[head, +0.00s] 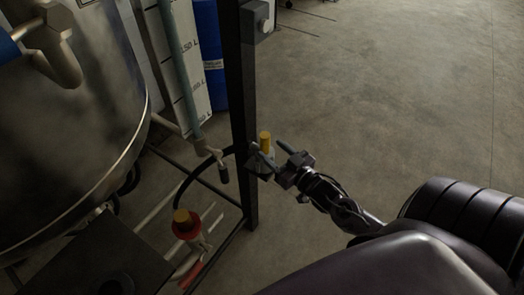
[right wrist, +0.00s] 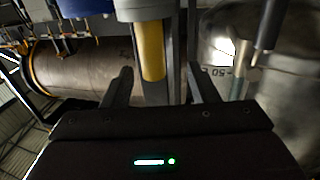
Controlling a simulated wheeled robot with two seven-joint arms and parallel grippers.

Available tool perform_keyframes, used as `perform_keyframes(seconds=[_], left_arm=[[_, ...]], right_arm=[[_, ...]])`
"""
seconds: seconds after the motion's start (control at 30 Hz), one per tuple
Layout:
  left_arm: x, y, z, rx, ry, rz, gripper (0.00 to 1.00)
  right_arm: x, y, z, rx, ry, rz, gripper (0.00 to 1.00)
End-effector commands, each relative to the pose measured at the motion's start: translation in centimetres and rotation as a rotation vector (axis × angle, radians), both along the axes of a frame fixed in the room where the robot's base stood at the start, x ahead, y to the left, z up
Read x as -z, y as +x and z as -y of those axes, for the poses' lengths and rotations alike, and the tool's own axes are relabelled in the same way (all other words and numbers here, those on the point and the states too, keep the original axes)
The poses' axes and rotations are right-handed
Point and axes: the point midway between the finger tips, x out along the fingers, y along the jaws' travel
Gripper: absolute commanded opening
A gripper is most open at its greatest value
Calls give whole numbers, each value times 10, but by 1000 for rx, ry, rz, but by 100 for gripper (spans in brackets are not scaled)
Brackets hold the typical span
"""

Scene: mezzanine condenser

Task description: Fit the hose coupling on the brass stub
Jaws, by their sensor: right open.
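A yellow-brass cylinder (head: 265,139) stands upright beside the dark post in the head view. In the right wrist view the yellow cylinder (right wrist: 152,50) is ahead of the fingers, with a grey part below it. I cannot tell whether it is the stub or part of the coupling. My right gripper (head: 273,158) is open just below and right of it; its two fingers (right wrist: 160,88) stand apart, with no visible grip. A black hose (head: 205,163) curves from near the post down to a red fitting with a brass-coloured top (head: 181,216). My left gripper is not in view.
The dark post (head: 243,85) stands close to my right gripper. A large steel tank (head: 70,120) fills the left, with a sight tube (head: 178,65) and blue drum (head: 208,50) behind. Concrete floor (head: 400,90) is clear to the right.

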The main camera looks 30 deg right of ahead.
Motion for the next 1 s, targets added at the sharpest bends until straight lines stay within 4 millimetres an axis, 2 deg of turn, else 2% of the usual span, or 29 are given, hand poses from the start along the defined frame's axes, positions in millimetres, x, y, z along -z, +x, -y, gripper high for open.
perform_keyframes(seconds=[0.2, 0.53, 0.67, 0.87, 1.0], left_arm=[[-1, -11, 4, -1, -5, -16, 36], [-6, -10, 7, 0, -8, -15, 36], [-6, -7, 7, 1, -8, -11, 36], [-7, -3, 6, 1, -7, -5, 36], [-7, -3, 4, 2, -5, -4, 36]], right_arm=[[0, 23, -2, 0, -1, 0, 54], [3, 65, 1, 2, -1, -1, 54], [4, 73, -1, 2, -1, -3, 54], [4, 73, -1, 2, -1, -4, 54], [4, 73, -1, 2, -1, -4, 38]])
